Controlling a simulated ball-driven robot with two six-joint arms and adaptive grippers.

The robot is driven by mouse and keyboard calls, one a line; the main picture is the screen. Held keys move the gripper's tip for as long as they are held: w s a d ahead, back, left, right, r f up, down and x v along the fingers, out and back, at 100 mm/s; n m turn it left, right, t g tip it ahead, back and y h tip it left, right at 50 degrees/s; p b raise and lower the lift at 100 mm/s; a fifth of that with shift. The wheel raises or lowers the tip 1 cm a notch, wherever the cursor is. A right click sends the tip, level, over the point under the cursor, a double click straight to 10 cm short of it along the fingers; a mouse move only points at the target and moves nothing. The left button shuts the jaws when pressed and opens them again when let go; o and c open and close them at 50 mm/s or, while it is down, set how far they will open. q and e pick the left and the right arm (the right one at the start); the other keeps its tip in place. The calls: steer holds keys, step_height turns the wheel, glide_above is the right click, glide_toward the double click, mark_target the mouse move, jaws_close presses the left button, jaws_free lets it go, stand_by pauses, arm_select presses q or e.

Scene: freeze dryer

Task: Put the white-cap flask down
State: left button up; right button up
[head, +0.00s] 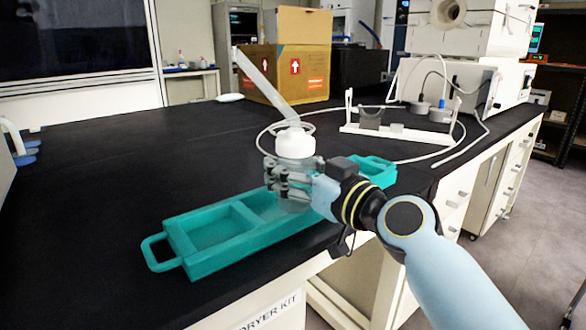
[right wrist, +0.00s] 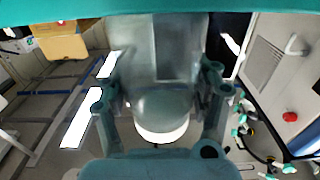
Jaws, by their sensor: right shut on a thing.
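The white-cap flask has a white cap (head: 295,142) with a clear slanted tube rising up and left from it. My right gripper (head: 288,178) is shut around the clear flask body just below the cap. The flask looks upright, over the middle of the teal tray (head: 225,257); I cannot tell whether its base touches the tray. In the right wrist view the flask body (right wrist: 162,100) sits between the two fingers of my right gripper (right wrist: 162,92). My left gripper is not in view.
The tray's left compartment is empty, with a handle at each end. A white stand (head: 400,134) with a grey cradle and looped tubing lies behind right. A cardboard box (head: 290,80) stands at the back. The black bench (head: 120,160) is clear on the left.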

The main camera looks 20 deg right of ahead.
steer(key=o, duration=1.4)
steer(key=shift+o, duration=0.2)
steer(key=shift+r, duration=0.1)
